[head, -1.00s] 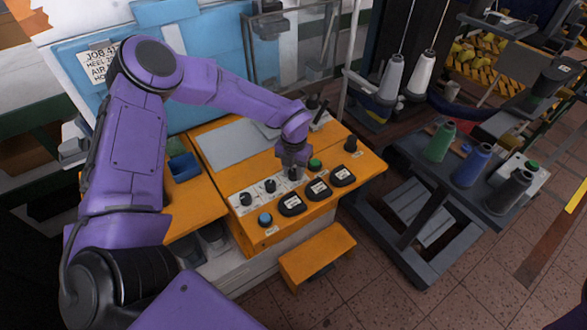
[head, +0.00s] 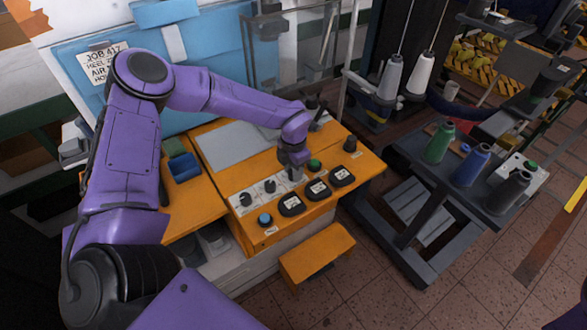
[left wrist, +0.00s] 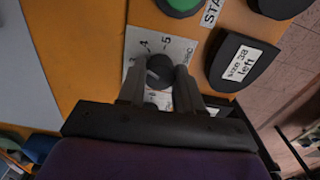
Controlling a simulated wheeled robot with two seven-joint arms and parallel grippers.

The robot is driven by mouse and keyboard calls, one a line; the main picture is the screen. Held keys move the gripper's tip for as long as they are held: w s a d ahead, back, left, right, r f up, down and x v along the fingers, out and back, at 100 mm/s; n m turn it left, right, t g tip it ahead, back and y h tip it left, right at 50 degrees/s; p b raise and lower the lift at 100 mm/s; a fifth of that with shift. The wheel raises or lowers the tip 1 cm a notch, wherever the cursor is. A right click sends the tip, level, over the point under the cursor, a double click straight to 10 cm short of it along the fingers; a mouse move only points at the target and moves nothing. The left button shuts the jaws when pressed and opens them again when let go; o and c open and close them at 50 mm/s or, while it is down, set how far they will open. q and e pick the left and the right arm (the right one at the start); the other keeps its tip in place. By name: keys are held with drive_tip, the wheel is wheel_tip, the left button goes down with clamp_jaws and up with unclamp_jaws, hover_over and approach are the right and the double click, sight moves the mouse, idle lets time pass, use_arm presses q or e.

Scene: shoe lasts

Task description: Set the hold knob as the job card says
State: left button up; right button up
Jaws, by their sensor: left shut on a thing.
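My left gripper (head: 294,162) is over the third knob in the row on the orange machine's white panel. In the left wrist view, my left gripper (left wrist: 160,82) is shut on that dark round knob (left wrist: 160,68), one finger on each side. Its scale shows 3, 4, 5 and letters that look like "SEC". I cannot make out where its pointer stands. Two other black knobs, the left one (head: 246,199) and the middle one (head: 269,186), stand free. The job card (head: 103,62) reads "JOB 417" and begins further lines; my arm hides the rest. My right gripper is not in view.
A green button (head: 314,165) sits close to the gripper. Black size-labelled pads, such as one marked "size 38 left" (left wrist: 243,62), lie right beside it. A blue button (head: 265,219) is at the front. A trolley (head: 400,150) with thread spools stands right.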

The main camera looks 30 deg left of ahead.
use_arm(q)
drive_tip(key=shift+r+m, duration=0.1)
drive_tip(key=shift+m, duration=1.5)
drive_tip(key=o, duration=1)
drive_tip(key=shift+o, duration=0.2)
drive_tip(key=shift+r, duration=0.2)
wheel_tip(320, 180, up, 10)
drive_tip(key=b, duration=0.2)
